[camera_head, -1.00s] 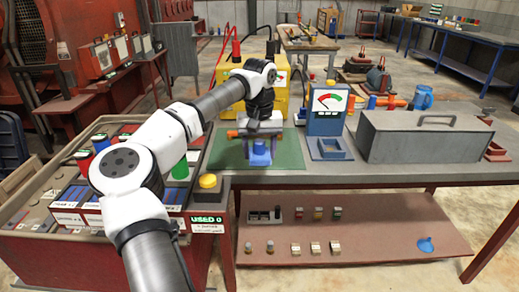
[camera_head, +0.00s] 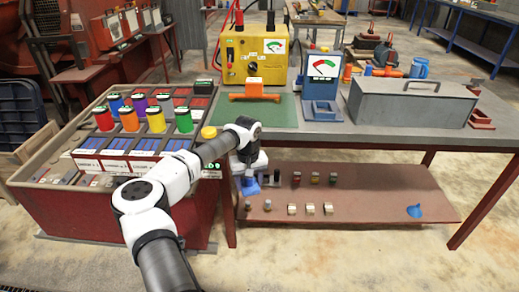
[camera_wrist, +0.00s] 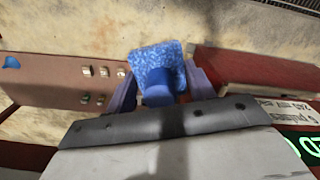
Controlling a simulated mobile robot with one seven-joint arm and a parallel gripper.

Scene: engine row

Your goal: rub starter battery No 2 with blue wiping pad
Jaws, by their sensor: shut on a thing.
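My gripper (camera_head: 249,185) hangs in front of the workbench's near edge, by the left end of the lower shelf. In the wrist view my gripper (camera_wrist: 160,88) is shut on the blue wiping pad (camera_wrist: 156,60), whose speckled blue face points outward. In the head view the pad is small and partly hidden by my gripper. Coloured cylinders, among them a yellow one (camera_head: 155,120) and a green one (camera_head: 184,121), stand in the red cart. No readable label shows which thing is starter battery No 2.
The lower shelf (camera_head: 370,200) holds several small blocks and a blue funnel (camera_head: 414,211). On the bench stand a yellow tester (camera_head: 253,55), an orange piece (camera_head: 254,97) on a green mat (camera_head: 284,112), a blue gauge stand (camera_head: 322,80) and a grey toolbox (camera_head: 410,102). The red cart (camera_head: 172,215) is left.

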